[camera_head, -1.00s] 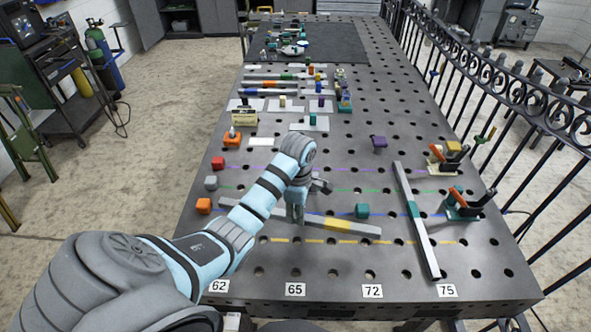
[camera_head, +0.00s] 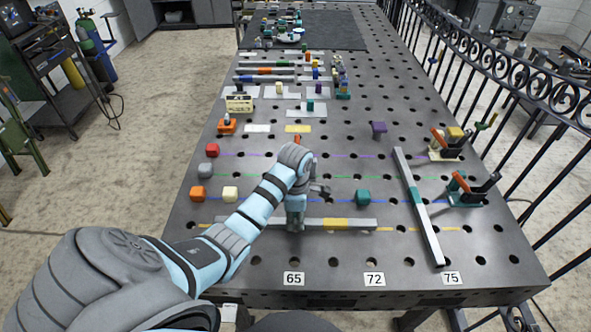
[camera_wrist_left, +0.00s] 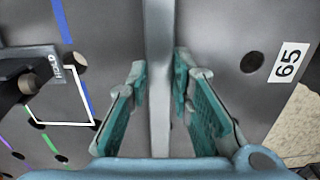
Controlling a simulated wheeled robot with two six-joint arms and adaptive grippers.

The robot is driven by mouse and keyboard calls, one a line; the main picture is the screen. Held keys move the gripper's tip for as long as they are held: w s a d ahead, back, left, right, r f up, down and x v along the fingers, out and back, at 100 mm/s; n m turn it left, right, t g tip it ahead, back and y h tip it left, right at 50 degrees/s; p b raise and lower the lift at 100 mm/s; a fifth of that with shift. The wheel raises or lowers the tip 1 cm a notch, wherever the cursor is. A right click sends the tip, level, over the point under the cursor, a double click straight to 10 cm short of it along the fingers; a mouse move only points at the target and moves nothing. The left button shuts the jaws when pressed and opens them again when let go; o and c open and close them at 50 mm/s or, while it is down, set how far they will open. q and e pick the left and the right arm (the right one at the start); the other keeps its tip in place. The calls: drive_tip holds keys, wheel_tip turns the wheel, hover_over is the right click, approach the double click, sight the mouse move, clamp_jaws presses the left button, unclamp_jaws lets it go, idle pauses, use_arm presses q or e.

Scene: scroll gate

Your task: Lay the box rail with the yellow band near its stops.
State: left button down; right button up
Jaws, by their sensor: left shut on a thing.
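The grey box rail with the yellow band (camera_head: 350,224) runs left to right near the front of the table, along a dashed yellow line. Its yellow band is right of my left gripper (camera_head: 296,226), which is shut on the rail left of the band. In the left wrist view the rail (camera_wrist_left: 158,60) passes between the two teal finger pads (camera_wrist_left: 160,105). A teal cube (camera_head: 362,197) and a cream cube (camera_head: 230,194) stand just beyond the rail, apart from it. I cannot tell whether the rail touches the table. My right gripper is not in view.
Another grey rail with a teal band (camera_head: 418,205) lies lengthwise at the right. Two toggle clamps with orange handles, one on a teal base (camera_head: 466,197), stand beyond it. Red, grey and orange cubes (camera_head: 197,194) line the left edge. Number tags (camera_head: 293,279) mark the front edge.

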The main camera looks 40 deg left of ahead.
use_arm(q)
drive_tip(key=shift+f+b, duration=0.25)
drive_tip(key=shift+b, duration=0.05)
idle(0.5)
drive_tip(key=c, duration=1.3)
unclamp_jaws()
drive_tip(key=shift+c, duration=0.2)
